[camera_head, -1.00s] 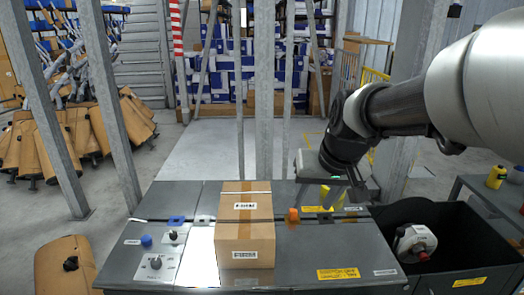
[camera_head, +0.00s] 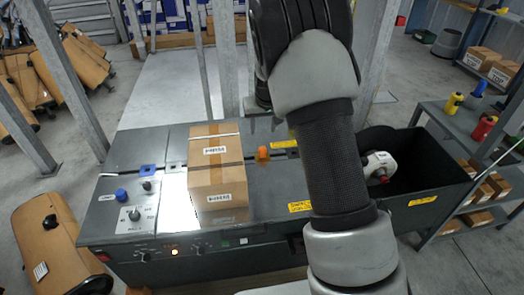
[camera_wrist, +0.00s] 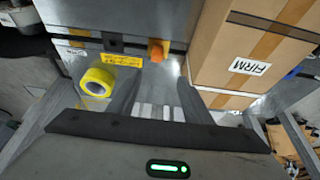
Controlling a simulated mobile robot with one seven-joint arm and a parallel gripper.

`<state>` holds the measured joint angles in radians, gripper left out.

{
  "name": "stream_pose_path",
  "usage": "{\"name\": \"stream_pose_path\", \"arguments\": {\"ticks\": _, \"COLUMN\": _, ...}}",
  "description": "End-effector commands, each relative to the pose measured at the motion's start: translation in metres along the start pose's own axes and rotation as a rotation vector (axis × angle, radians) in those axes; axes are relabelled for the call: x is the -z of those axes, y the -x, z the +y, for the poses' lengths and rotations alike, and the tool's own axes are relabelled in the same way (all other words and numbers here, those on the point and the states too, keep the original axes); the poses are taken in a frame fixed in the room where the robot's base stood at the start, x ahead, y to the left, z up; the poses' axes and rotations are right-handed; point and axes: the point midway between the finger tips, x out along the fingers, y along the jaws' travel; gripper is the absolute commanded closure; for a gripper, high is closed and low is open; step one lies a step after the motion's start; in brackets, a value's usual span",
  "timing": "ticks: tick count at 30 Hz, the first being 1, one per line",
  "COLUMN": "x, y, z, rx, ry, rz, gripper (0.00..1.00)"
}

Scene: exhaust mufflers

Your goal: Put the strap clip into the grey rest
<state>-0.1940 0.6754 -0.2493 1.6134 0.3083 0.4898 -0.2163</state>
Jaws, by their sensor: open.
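A small orange piece (camera_head: 262,153) stands on the grey bench just right of the carton; it also shows in the wrist view (camera_wrist: 157,50). I cannot tell whether it is the strap clip. A small dark block (camera_wrist: 112,42) sits left of it, by a yellow label; I cannot make out for certain which part is the grey rest. In the head view my arm hides most of the gripper and part of the bench.
A taped carton (camera_head: 217,172) stands on the bench (camera_head: 165,215), close beside the orange piece. A yellow tape roll (camera_wrist: 97,82) lies left in the wrist view. A black bin (camera_head: 432,165) holding a white-and-red tool (camera_head: 378,166) adjoins the bench's right. Upright posts (camera_head: 222,60) rise behind.

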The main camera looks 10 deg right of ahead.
Motion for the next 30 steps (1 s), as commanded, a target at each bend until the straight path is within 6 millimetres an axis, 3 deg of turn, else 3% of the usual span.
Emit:
{"name": "stream_pose_path", "arguments": {"ticks": 8, "x": -0.002, "y": -0.01, "z": 0.0, "rx": 0.0, "ry": 0.0, "rz": -0.003, "gripper": 0.55}}
{"name": "stream_pose_path", "arguments": {"ticks": 21, "x": -0.002, "y": -0.1, "z": 0.001, "rx": 0.0, "ry": -0.001, "rz": -0.003, "gripper": 0.55}}
{"name": "stream_pose_path", "arguments": {"ticks": 25, "x": -0.001, "y": -0.116, "z": 0.001, "rx": 0.0, "ry": 0.0, "rz": -0.002, "gripper": 0.55}}
{"name": "stream_pose_path", "arguments": {"ticks": 30, "x": -0.001, "y": -0.122, "z": 0.001, "rx": 0.0, "ry": -0.001, "rz": -0.001, "gripper": 0.55}}
